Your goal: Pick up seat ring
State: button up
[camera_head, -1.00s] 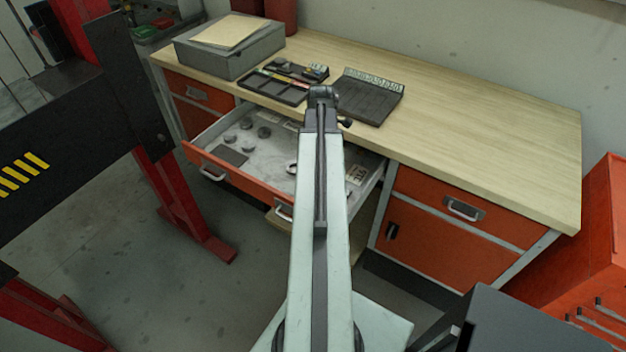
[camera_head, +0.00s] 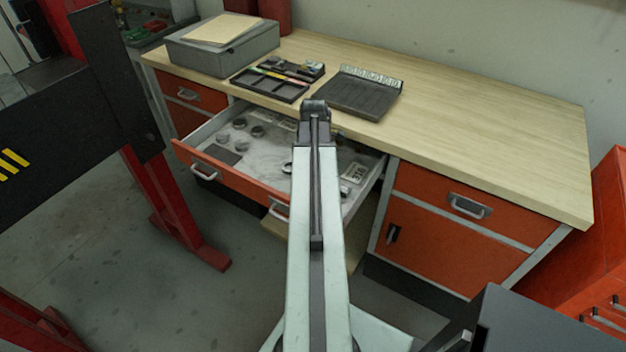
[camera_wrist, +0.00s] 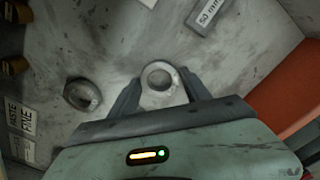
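In the wrist view, a pale grey metal ring with a round hole (camera_wrist: 158,76), which looks like the seat ring, lies on the drawer floor. My gripper (camera_wrist: 161,82) is open, with one finger on either side of this ring. I cannot tell whether the fingers touch it. A second, darker ring-shaped part (camera_wrist: 82,95) lies to the left, outside the fingers. In the head view, the open drawer (camera_head: 228,172) holds several small parts, and my arm reaches over it and hides its middle and my fingertips.
Brass-coloured parts (camera_wrist: 14,66) and a label plate (camera_wrist: 22,115) lie at the left in the wrist view. A 50 mm label (camera_wrist: 208,14) is at the top. The workbench top (camera_head: 470,130) overhangs the drawer's back; a black tray (camera_head: 355,95) stands on it.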

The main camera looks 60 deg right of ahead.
jog(key=c, duration=1)
jog(key=shift+r, duration=0.1)
